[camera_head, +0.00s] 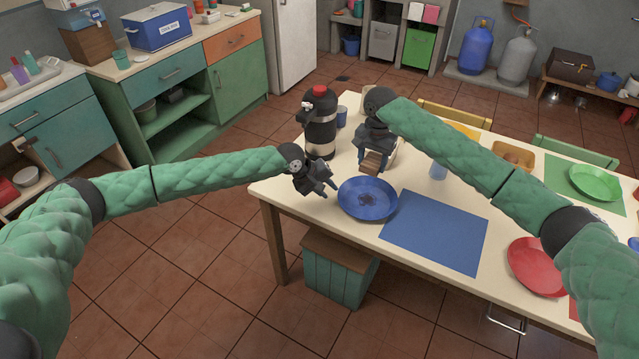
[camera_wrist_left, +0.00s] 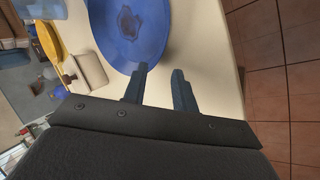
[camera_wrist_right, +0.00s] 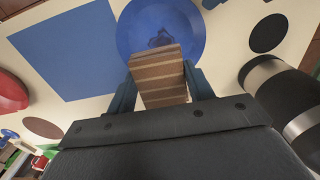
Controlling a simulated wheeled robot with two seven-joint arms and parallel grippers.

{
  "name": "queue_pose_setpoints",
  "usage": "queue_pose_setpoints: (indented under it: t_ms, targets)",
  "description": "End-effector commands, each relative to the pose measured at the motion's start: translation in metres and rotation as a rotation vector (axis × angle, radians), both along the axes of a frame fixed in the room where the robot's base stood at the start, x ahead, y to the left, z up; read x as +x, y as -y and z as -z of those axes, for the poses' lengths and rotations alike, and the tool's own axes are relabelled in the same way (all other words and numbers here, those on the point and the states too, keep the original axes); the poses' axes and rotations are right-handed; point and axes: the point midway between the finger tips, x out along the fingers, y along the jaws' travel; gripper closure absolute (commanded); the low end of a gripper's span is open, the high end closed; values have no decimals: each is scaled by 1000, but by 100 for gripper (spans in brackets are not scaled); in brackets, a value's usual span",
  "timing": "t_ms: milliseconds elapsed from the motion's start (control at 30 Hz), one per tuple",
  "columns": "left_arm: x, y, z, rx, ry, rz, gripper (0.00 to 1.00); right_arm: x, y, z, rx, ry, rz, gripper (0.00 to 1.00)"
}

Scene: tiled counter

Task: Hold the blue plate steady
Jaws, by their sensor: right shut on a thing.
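The blue plate (camera_head: 368,199) lies flat near the table's front left corner, with a dark stain in its middle. My left gripper (camera_head: 330,189) is open at the plate's left side. In the left wrist view its fingers (camera_wrist_left: 160,70) are apart, one tip by the rim of the plate (camera_wrist_left: 125,35); whether it touches I cannot tell. My right gripper (camera_head: 374,160) is shut on a striped wooden block (camera_head: 371,163) behind the plate. In the right wrist view the block (camera_wrist_right: 158,75) sits between the fingers, overlapping the view of the plate (camera_wrist_right: 140,25).
A blue mat (camera_head: 435,231) lies right of the plate. A dark bottle with a red top (camera_head: 320,125) stands behind my left gripper. A red plate (camera_head: 537,266) and a green plate (camera_head: 595,182) lie further right.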

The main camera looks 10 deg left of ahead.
Motion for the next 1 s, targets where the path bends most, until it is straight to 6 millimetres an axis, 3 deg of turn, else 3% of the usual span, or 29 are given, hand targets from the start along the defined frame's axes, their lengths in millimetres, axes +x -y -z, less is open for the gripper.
queue_pose_setpoints:
  t_ms: [333,800,933,1000]
  targets:
    - [13,23,38,-1,-1,0,72,0,0,0,0,0,0,73]
    - [16,28,46,-1,0,1,72,0,0,0,0,0,0,73]
    - [16,28,46,-1,0,1,98,0,0,0,0,0,0,73]
    - [16,28,46,-1,0,1,100,0,0,0,0,0,0,73]
